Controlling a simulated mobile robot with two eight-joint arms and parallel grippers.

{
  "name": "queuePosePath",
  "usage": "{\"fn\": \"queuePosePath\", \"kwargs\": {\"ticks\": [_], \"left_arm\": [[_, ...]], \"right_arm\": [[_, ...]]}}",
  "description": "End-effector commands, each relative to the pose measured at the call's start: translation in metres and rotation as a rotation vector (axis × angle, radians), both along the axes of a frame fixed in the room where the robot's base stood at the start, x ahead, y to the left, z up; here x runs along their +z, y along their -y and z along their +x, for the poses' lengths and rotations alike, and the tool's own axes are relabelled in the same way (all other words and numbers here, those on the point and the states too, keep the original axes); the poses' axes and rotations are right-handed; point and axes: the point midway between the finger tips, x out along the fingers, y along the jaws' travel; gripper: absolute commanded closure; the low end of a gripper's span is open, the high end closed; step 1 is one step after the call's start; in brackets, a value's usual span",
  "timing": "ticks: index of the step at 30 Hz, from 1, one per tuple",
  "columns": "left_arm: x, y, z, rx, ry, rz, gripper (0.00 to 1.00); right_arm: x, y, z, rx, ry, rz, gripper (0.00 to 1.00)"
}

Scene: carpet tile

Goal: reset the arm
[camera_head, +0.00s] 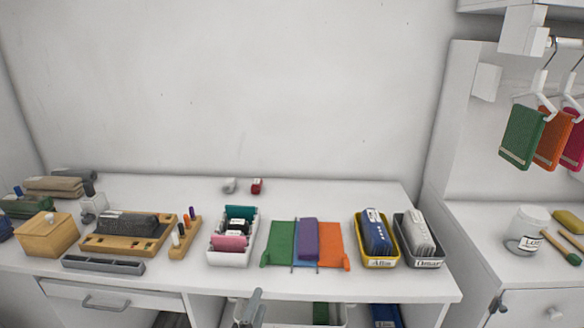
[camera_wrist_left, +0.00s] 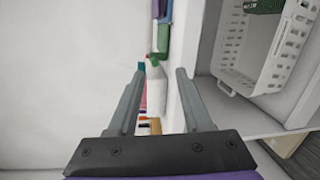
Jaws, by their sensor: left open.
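My left gripper (camera_head: 253,300) shows at the bottom middle of the head view, low in front of the table's front edge. In the left wrist view, the two grey fingers of my left gripper (camera_wrist_left: 160,74) are spread apart with nothing between them. Table items, blurred and seen edge-on, show beyond the fingertips in that view. My right gripper is in neither view.
The white table (camera_head: 330,286) holds a wooden box (camera_head: 48,236), a white organiser (camera_head: 232,256), coloured cloths (camera_head: 283,243) and two labelled bins (camera_head: 380,262). A white basket (camera_wrist_left: 240,75) stands on the shelf below. A cabinet (camera_head: 540,296) stands at right.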

Motion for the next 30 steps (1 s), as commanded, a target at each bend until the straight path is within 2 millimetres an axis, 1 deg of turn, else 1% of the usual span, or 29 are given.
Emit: {"fn": "queuePosePath", "kwargs": {"ticks": [1,2,3,5,6,8,9,12,15,18,20,30], "left_arm": [[0.012,-0.002,-0.013,-0.057,-0.043,0.149,0.5],[0.013,-0.002,-0.022,-0.103,-0.076,0.257,0.5],[0.012,-0.004,-0.037,-0.169,-0.123,0.407,0.5],[0.009,-0.01,-0.061,-0.277,-0.199,0.631,0.5],[0.005,-0.017,-0.079,-0.352,-0.25,0.772,0.5],[0.0,-0.03,-0.106,-0.465,-0.326,0.965,0.5],[-0.003,-0.039,-0.124,-0.539,-0.374,1.076,0.5],[-0.008,-0.061,-0.165,-0.707,-0.481,1.291,0.5],[-0.011,-0.078,-0.194,-0.83,-0.556,1.417,0.5],[-0.013,-0.087,-0.209,-0.896,-0.595,1.475,0.5],[-0.014,-0.089,-0.212,-0.912,-0.604,1.488,0.5],[-0.016,-0.089,-0.212,-0.914,-0.604,1.489,0.5]], "right_arm": [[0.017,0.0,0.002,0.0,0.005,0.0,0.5],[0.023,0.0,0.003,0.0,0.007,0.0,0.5],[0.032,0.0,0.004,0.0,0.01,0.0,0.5],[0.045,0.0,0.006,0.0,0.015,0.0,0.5],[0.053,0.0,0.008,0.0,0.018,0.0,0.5],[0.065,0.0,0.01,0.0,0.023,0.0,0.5],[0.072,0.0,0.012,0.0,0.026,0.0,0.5],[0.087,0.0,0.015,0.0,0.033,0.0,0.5],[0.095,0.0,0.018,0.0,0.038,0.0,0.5],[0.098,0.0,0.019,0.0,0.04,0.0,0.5],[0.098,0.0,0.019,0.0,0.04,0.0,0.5],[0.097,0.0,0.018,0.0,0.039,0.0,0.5]]}}
